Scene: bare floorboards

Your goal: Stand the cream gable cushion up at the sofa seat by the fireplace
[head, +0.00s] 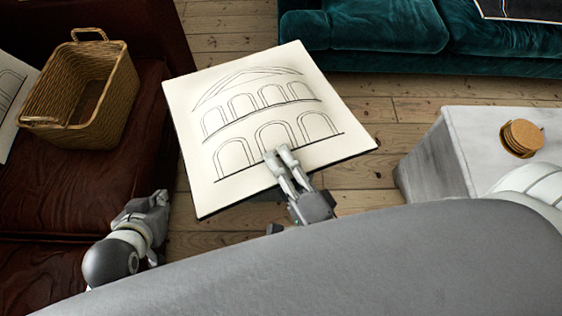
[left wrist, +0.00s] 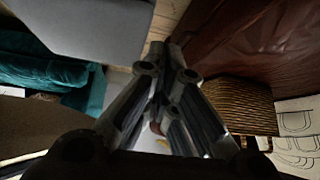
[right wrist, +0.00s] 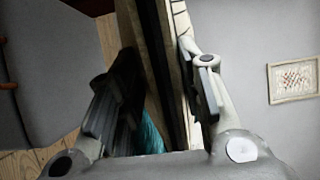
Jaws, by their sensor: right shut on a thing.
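The cream gable cushion (head: 240,105), with a line drawing of a gable over rows of arches, is held face up and tilted above the floor in the head view. My right gripper (head: 283,158) is shut on its near edge, one finger lying over the drawn face. The right wrist view shows the cushion edge-on (right wrist: 178,70) between the fingers. My left gripper (head: 158,199) is beside the brown leather sofa (head: 40,195), apart from the cushion. Its fingers come together in the left wrist view (left wrist: 170,55) with nothing between them. I cannot make out a fireplace.
A wicker basket (head: 115,95) stands on the brown sofa. Another cream cushion with drawn arches (head: 10,95) is partly cut off beside it. A teal sofa (head: 365,25) is at the back. A marble-like table (head: 470,145) with cork coasters (head: 523,135) stands right. Bare floorboards lie between.

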